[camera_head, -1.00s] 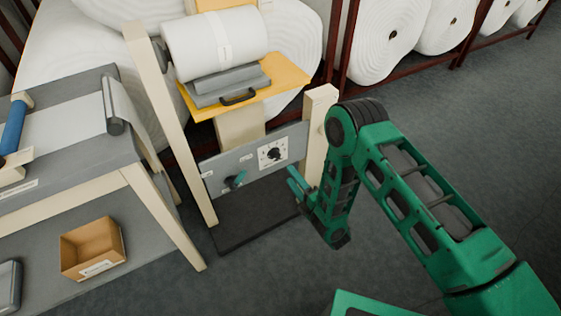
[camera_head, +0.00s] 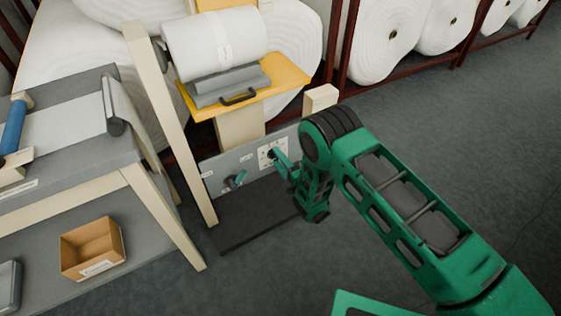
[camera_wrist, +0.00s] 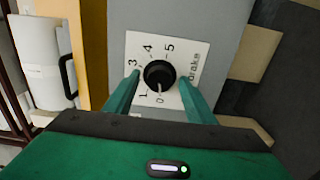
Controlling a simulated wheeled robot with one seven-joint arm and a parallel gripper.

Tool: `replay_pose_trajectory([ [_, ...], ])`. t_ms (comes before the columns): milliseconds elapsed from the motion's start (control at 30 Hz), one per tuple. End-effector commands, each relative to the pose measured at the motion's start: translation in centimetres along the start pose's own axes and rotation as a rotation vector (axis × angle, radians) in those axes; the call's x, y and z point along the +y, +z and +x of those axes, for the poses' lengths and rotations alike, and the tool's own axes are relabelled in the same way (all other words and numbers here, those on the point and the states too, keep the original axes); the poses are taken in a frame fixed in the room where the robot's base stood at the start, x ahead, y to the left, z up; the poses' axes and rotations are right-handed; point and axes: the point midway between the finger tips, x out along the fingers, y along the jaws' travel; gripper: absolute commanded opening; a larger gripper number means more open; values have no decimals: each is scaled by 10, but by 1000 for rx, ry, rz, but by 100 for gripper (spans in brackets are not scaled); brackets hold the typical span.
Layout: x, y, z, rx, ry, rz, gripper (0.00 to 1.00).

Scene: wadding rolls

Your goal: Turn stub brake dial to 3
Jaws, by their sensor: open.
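The brake dial (camera_wrist: 159,72) is a round black knob on a white plate (camera_wrist: 190,48) marked with numbers and the word Brake. Its pale pointer mark is at the bottom, toward the 0. The 3, 4 and 5 lie on its upper left and top; the 2 is not readable. My gripper (camera_wrist: 160,80) is open, with one green finger on each side of the knob. I cannot tell whether either finger touches it. In the head view my gripper (camera_head: 281,160) is at the grey panel (camera_head: 217,166), partly covering the dial plate (camera_head: 264,161).
A teal lever or knob (camera_head: 235,180) sits on the same panel to the left. Above is a yellow shelf (camera_head: 283,75) with grey blocks and a white roll (camera_head: 215,43). A wooden post (camera_head: 320,98) stands just right of the panel. Open floor lies to the right.

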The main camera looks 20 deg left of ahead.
Motion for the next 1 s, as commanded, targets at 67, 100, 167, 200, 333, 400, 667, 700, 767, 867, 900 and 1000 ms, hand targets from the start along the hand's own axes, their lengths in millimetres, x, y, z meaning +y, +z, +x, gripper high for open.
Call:
replay_pose_trajectory([
  [67,0,0,0,0,0,0,45],
  [100,0,0,0,0,0,0,36],
  [167,0,0,0,0,0,0,21],
  [200,0,0,0,0,0,0,12],
  [333,-1,1,-3,0,-1,0,9],
  [400,-1,1,-2,0,-2,3,9],
  [667,-1,0,-1,-1,-2,77,9],
  [700,-1,0,-1,-1,-2,99,9],
  [767,-1,0,-1,-1,-3,139,9],
  [867,-1,0,-1,-1,-3,218,9],
  [900,-2,0,-1,-1,-3,253,9],
  [1000,-2,0,-1,-1,-3,347,9],
])
